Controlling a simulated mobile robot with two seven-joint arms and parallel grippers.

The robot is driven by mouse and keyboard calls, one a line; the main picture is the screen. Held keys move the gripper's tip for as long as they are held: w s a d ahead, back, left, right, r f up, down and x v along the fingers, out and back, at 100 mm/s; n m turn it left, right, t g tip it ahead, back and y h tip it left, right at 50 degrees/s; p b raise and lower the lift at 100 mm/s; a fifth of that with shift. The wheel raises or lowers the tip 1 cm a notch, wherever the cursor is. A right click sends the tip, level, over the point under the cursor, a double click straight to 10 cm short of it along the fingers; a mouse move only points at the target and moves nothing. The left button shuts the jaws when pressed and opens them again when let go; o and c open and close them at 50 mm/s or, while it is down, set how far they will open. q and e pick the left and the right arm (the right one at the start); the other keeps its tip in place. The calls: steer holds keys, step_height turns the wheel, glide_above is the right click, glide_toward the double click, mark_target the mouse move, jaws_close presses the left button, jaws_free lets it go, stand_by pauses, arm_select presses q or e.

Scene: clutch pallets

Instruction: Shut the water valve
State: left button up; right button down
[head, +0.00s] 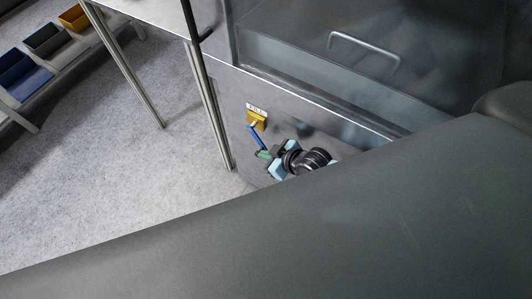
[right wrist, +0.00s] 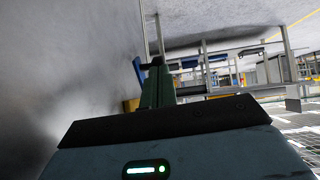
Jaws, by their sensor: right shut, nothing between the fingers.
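The water valve has a yellow body (head: 258,121) on the grey side of the cabinet, under a small white label (head: 257,108). Its blue lever (head: 257,137) slants down and right from the body in the head view. My right gripper (head: 264,155) is shut and empty, with its green fingertips at the lower end of the lever. I cannot tell whether they touch. In the right wrist view the closed green fingers (right wrist: 157,84) point away from the camera. The blue lever (right wrist: 139,69) and the yellow body (right wrist: 131,105) show just left of them, partly hidden. My left gripper is not in view.
The grey cabinet (head: 300,80) has a glossy front with a metal handle (head: 364,44). A metal-legged table (head: 150,12) stands beside it. The floor between is clear.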

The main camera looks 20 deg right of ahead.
steer(key=f+t+b, duration=0.1)
steer(key=b, duration=0.1)
steer(key=w+a+f+y+b, duration=0.1)
steer(key=b, duration=0.1)
steer(key=w+f+t+b, duration=0.1)
steer(key=b, duration=0.1)
steer(key=shift+w+a+f+t+y, duration=0.1)
steer(key=shift+a+t+y, duration=0.2)
steer(key=shift+a+y, duration=0.1)
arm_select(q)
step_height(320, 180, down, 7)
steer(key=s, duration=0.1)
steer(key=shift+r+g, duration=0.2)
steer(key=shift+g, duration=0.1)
arm_select(e)
steer(key=shift+w+a+f, duration=0.15)
steer(key=shift+w+f, duration=0.05)
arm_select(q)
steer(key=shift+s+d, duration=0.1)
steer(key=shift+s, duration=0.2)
arm_select(e)
steer(key=shift+s, duration=0.1)
